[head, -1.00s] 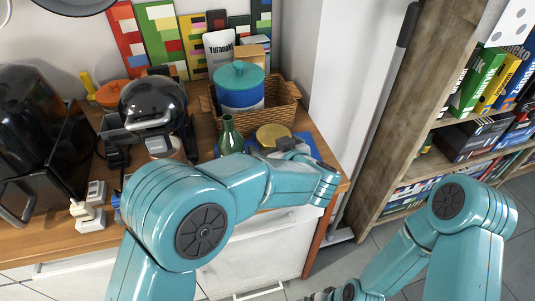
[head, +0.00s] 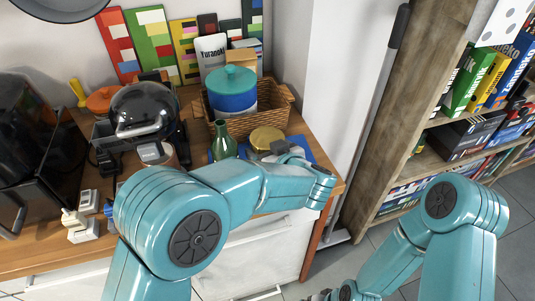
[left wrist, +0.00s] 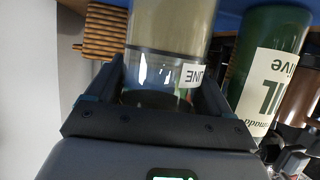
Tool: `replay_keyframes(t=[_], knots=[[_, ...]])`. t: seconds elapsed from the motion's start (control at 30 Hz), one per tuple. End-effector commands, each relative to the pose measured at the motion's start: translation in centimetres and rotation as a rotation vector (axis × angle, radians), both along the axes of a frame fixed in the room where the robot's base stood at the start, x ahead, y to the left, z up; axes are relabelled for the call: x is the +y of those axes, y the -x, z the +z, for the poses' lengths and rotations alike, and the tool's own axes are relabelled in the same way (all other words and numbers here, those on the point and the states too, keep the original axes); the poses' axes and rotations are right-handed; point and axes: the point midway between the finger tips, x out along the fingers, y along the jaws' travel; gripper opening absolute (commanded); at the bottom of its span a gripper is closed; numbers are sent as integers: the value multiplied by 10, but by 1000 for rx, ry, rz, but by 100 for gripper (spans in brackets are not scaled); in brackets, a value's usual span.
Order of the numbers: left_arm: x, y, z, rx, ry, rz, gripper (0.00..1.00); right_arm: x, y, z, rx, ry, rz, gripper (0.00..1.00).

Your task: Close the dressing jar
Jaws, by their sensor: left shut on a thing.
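A clear glass jar (left wrist: 165,35) with tan contents and part of a white label fills the middle of the left wrist view, which looks upside down. My left gripper (left wrist: 157,72) is shut on it, one finger on each side. In the head view the left gripper (head: 281,149) is over the blue mat (head: 302,148), beside a round gold-topped thing (head: 265,135). I cannot tell whether that is the jar's lid, or whether the jar is closed. My right gripper (head: 320,296) is barely in view at the bottom edge; its jaws cannot be made out.
A green bottle (head: 222,142) stands close by; it also shows in the left wrist view (left wrist: 268,65). Behind are a wicker basket (head: 275,104) and a blue pot with a teal lid (head: 232,90). A black-domed appliance (head: 143,112) is left. A bookshelf (head: 400,120) stands right.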

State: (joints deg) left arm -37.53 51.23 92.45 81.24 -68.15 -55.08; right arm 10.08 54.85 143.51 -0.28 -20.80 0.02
Motion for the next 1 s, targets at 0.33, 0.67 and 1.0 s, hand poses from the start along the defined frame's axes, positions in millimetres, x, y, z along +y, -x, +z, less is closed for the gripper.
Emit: replay_keyframes(t=[0.33, 0.67, 1.0], knots=[[0, -1, 47, -9, 5, 2, 29, 0, 0, 4, 0, 0, 0, 100], [1, -1, 141, -8, 6, 2, 29, 0, 0, 17, 0, 0, 0, 100], [1, -1, 195, -5, 2, 1, 29, 0, 0, 25, 0, 0, 0, 100]])
